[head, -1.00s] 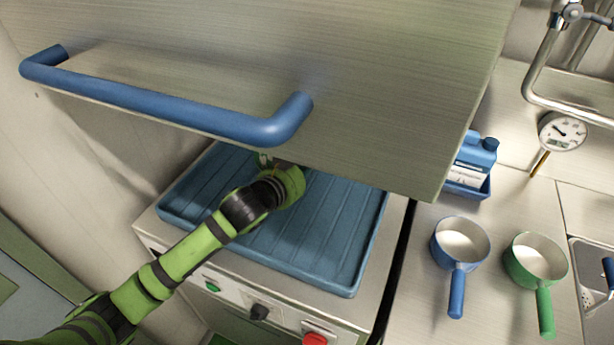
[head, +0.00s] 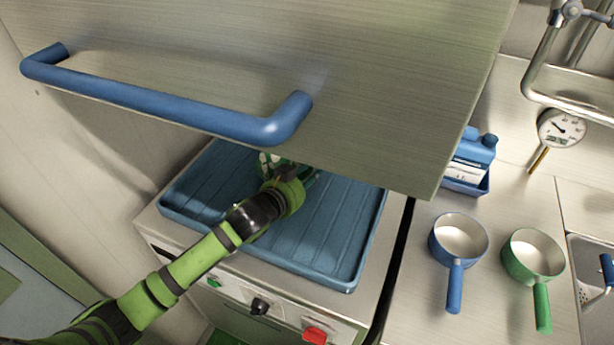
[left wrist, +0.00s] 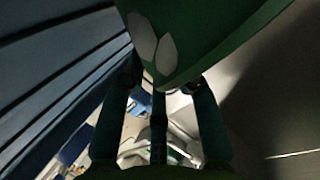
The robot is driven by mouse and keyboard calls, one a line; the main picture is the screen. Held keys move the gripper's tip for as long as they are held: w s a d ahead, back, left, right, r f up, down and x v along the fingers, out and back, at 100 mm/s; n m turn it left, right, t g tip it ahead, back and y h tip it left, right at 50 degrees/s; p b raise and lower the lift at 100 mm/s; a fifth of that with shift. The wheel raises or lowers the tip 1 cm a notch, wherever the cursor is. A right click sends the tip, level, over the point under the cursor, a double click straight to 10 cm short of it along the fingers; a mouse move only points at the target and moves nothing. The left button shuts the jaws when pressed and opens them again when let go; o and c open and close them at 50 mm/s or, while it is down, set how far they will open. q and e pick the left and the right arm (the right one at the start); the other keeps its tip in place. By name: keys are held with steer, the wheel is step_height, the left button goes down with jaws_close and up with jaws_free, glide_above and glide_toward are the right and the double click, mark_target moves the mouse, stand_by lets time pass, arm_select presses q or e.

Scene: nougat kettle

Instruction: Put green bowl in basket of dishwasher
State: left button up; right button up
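The green bowl (head: 268,165) has white petal marks. In the head view it shows only in part, beyond my left gripper (head: 284,176), over the dishwasher's blue ribbed basket (head: 335,235). In the left wrist view the green bowl (left wrist: 215,35) fills the top, tilted, with its lower edge between the fingers of my left gripper (left wrist: 161,88). The gripper appears shut on the bowl's edge; the fingertips are partly hidden. The basket also shows along the left of that view (left wrist: 50,75). Whether the bowl touches the basket is hidden. My right gripper is not in view.
The raised dishwasher hood (head: 400,80) with its blue handle (head: 180,105) hangs over the basket's back. Front and right basket areas are clear.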

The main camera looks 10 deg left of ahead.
arm_select(q)
steer(key=shift+r, duration=0.1)
steer(key=b+v, duration=0.1)
steer(key=v, duration=1.1)
stand_by(1.1)
